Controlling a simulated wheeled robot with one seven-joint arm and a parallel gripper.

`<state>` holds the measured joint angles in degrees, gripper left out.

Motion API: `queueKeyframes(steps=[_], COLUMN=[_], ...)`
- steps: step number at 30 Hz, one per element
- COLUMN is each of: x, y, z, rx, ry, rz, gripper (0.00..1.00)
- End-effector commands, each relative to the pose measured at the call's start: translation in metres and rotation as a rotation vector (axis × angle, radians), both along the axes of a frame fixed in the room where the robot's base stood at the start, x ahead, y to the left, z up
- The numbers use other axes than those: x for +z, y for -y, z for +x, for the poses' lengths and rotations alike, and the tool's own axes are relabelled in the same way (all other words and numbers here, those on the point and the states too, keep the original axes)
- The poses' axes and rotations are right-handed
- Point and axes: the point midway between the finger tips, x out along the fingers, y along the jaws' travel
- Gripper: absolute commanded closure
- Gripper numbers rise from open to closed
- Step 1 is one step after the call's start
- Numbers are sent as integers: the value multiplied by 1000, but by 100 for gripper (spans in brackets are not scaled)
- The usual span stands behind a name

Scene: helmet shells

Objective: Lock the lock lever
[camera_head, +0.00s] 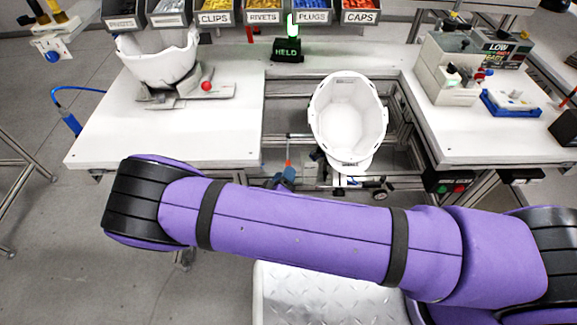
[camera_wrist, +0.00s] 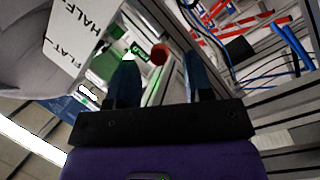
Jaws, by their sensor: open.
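The lock lever is most likely the one with the round red knob (camera_wrist: 158,54) in the wrist view; its shaft is hard to make out. The knob appears between the two blue fingertips of my gripper (camera_wrist: 160,62), which are apart. I cannot tell whether either finger touches it. In the head view my gripper (camera_head: 283,178) is small and partly hidden behind my arm, low in the gap between the worktops. A small orange-red tip (camera_head: 289,163) shows just above it.
A white helmet shell (camera_head: 348,115) sits open side up in the gap, right of my gripper. Another shell (camera_head: 160,60) rests on a left fixture with a red ball (camera_head: 206,86). A plate marked HALF and FLAT (camera_wrist: 85,45) is close left. A sign reads HELD (camera_head: 287,52), lit green.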

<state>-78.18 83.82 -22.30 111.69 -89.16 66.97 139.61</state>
Motion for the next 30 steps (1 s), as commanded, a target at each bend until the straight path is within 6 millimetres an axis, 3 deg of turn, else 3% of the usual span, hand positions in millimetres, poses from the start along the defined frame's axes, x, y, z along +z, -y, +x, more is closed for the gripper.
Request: queueKeyframes(steps=[3, 9, 20, 26, 30], x=[0, 0, 0, 0, 0], y=[8, 13, 15, 15, 14], z=[17, 34, 38, 37, 37], rx=[-1, 0, 1, 1, 1], ry=[-1, 0, -1, -1, -1], rz=[-2, -1, -1, -1, -1], gripper=[53, 53, 53, 99, 100])
